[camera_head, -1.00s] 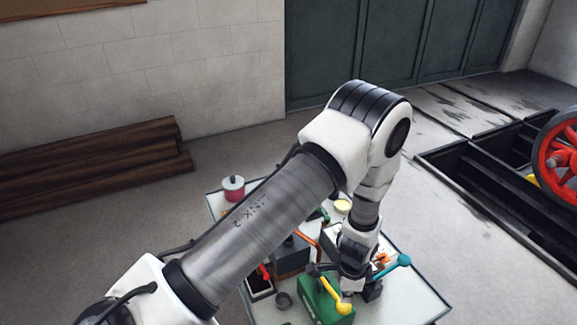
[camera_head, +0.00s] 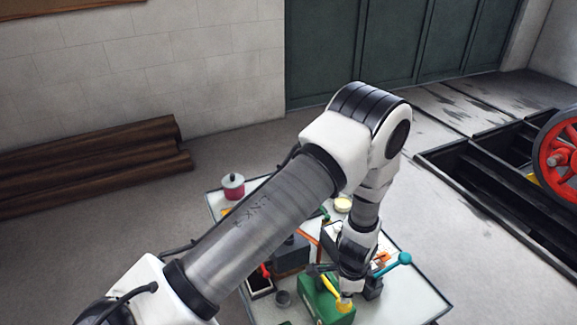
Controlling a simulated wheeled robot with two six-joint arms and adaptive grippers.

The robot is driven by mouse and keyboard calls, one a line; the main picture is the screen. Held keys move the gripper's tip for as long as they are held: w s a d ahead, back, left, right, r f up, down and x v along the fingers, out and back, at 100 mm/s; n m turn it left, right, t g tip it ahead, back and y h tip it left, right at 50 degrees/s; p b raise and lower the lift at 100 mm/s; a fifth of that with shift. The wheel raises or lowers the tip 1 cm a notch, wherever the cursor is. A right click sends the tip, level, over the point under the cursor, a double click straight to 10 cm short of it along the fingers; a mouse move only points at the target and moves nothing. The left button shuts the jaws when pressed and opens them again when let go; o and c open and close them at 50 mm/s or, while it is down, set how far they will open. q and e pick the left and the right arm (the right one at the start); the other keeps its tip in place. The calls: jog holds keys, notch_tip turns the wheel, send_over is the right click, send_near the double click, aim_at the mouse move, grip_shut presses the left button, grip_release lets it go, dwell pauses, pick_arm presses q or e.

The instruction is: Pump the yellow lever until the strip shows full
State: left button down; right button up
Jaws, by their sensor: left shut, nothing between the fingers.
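The yellow lever (camera_head: 334,290) stands on a green box (camera_head: 318,300) near the front of the table. My left gripper (camera_head: 346,294) points down right at the lever's lower right part, above the green box. It is shut with nothing held, and its fingertips are small and partly hidden. Whether it touches the lever I cannot tell. No strip can be made out in this view. My right gripper does not show.
The front right tabletop is clear.

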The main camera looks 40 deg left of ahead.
aim_at(343, 305)
pick_arm(q)
jog(key=shift+f+b, duration=1.85)
jog(key=shift+f, duration=0.85)
notch_tip(343, 305, up, 7)
jog(key=p, duration=0.5)
jog(key=shift+f, duration=0.15)
jog(key=shift+f, duration=0.2)
jog(key=shift+f+b, duration=2.55)
jog(key=shift+f, duration=0.65)
notch_tip(343, 305, up, 7)
jog(key=p, duration=0.5)
jog(key=shift+f, duration=0.1)
